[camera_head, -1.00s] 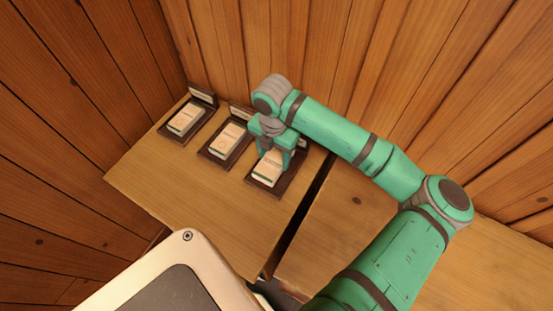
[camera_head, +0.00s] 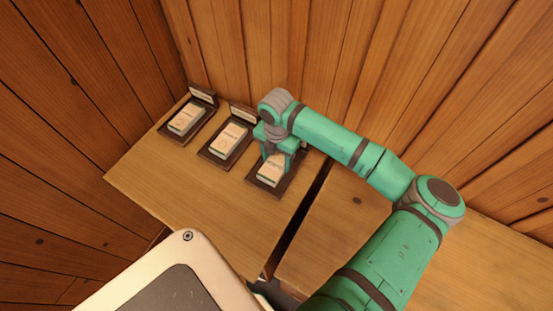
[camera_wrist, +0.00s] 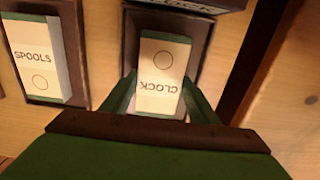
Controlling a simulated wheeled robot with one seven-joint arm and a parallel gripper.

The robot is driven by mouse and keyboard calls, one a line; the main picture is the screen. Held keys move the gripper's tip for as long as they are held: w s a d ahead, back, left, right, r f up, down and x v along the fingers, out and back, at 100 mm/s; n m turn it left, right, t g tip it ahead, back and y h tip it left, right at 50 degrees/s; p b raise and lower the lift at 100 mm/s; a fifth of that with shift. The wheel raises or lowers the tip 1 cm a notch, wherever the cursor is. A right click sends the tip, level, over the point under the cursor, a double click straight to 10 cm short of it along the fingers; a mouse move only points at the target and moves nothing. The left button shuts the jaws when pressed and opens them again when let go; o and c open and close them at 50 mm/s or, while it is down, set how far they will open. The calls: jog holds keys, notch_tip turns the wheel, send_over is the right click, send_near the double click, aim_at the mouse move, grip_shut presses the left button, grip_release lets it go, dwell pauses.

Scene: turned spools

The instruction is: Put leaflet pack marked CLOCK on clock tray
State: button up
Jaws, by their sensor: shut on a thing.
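The leaflet pack marked CLOCK (camera_wrist: 161,72) is a cream block with green ends and a printed circle. In the head view the pack (camera_head: 271,172) is at the rightmost tray. The clock tray (camera_head: 291,182) is dark, with an upright label plate at its back; in the wrist view its plate (camera_wrist: 185,5) is partly cut off by the frame edge. My gripper (camera_wrist: 162,92) has one finger on each side of the pack and is shut on it. The pack is over or in the tray; I cannot tell whether it touches the tray floor.
A pack marked SPOOLS (camera_wrist: 38,55) lies in the middle tray, which shows in the head view (camera_head: 212,155). A third tray with a pack (camera_head: 187,117) stands at the far left. The table front (camera_head: 200,195) is clear. A dark gap (camera_head: 300,215) runs to the right of the trays.

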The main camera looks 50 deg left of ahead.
aim_at(276, 163)
jog(key=o, duration=1.1)
jog(key=shift+f, duration=0.1)
jog(key=shift+o, duration=0.2)
notch_tip(276, 163, up, 12)
jog(key=shift+s, duration=0.1)
